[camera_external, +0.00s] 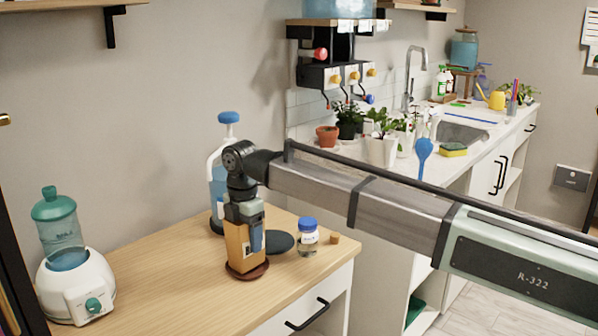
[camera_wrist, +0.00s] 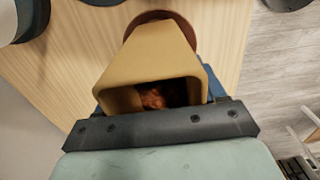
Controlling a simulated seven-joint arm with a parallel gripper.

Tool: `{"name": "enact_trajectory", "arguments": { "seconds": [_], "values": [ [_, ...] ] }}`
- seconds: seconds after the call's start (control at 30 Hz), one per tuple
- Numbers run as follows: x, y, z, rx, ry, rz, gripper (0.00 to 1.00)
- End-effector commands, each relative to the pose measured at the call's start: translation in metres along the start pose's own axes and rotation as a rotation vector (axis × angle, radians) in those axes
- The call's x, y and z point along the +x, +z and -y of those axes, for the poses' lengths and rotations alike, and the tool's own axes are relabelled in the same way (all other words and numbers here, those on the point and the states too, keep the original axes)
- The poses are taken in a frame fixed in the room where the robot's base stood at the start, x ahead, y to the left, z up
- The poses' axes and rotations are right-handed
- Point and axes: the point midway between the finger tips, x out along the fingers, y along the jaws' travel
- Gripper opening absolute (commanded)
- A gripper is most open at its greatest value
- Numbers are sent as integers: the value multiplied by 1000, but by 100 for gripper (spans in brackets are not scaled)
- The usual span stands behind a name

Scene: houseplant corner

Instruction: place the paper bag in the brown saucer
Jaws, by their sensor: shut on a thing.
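The tan paper bag (camera_external: 238,248) stands upright beneath my gripper (camera_external: 245,215), which is shut on its upper part. In the wrist view the open mouth of the bag (camera_wrist: 150,62) faces the camera, with something reddish-brown inside. The brown saucer (camera_external: 249,275) is directly under the bag, near the front of the wooden counter. Its rim also shows past the far end of the bag in the wrist view (camera_wrist: 188,24). The bag's base overlaps the saucer; whether it rests fully on it I cannot tell.
A jar with a blue lid (camera_external: 308,238) and a small cork-like piece (camera_external: 335,239) stand right of the bag. A dark round dish (camera_external: 279,242) lies behind it, and a blue-topped bottle (camera_external: 217,180) stands further back. A white-and-teal dispenser (camera_external: 76,285) is at left. Counter between is clear.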

Motion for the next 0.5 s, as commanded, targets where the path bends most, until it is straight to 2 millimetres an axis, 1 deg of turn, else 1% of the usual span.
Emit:
{"name": "enact_trajectory", "arguments": {
  "seconds": [0.1,0.13,0.37,0.5],
  "values": [
    [3,0,0,0,0,0,36],
    [2,0,0,0,0,0,72],
    [2,0,0,0,0,0,94],
    [2,0,0,0,0,0,95]
  ]
}}
